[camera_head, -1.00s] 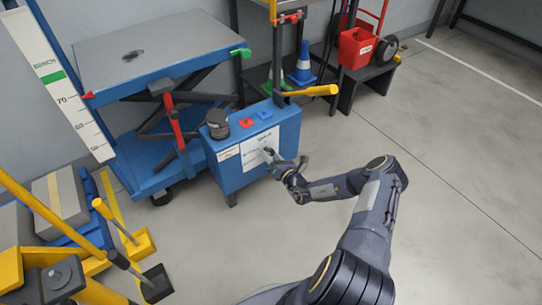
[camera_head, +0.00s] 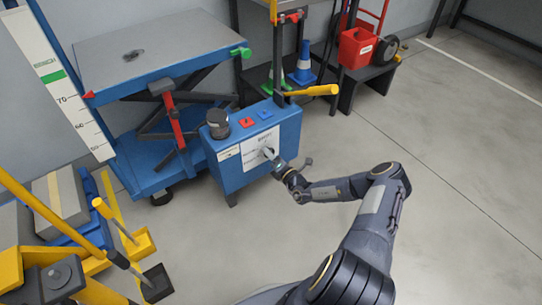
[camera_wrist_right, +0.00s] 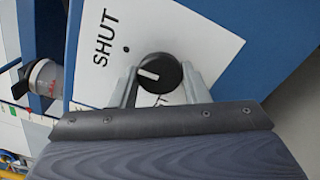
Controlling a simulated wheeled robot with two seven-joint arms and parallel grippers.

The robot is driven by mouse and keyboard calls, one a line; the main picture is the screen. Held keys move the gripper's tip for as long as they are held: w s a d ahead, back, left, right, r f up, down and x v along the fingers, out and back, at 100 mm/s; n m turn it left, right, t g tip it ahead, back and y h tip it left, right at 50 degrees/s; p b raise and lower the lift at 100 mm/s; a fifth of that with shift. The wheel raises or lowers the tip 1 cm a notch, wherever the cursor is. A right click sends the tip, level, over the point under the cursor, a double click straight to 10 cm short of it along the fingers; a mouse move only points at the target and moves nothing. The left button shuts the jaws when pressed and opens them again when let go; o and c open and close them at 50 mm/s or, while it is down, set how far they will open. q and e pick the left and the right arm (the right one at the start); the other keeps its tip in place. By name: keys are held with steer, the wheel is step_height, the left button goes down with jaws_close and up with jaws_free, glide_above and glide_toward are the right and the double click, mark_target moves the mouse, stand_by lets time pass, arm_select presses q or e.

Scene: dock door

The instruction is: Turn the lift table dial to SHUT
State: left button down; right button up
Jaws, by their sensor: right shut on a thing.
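The lift table dial (camera_wrist_right: 160,73) is a round black knob with a white pointer bar, on a white panel (camera_wrist_right: 205,30) in the right wrist view. The pointer lies toward the left, slightly upward. The word SHUT and a black dot are printed to its upper left, and the pointer is not quite in line with that dot. My right gripper (camera_wrist_right: 162,84) has a finger on each side of the dial and is shut on it. In the head view the right gripper (camera_head: 270,155) is at the front of the blue control box (camera_head: 230,178) and hides the dial. My left gripper is not in view.
The blue lift table (camera_head: 160,48) stands behind the control box. A dark cylinder (camera_head: 217,123) and red and blue pads sit on the box top. A yellow handle (camera_head: 310,91) juts out to the right. Yellow equipment stands lower left. The floor on the right is clear.

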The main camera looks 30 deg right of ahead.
steer(key=o, duration=0.9)
steer(key=shift+o, duration=0.2)
steer(key=s+p, duration=0.2)
steer(key=s, duration=0.6)
steer(key=shift+d, duration=0.3)
steer(key=shift+w, duration=0.1)
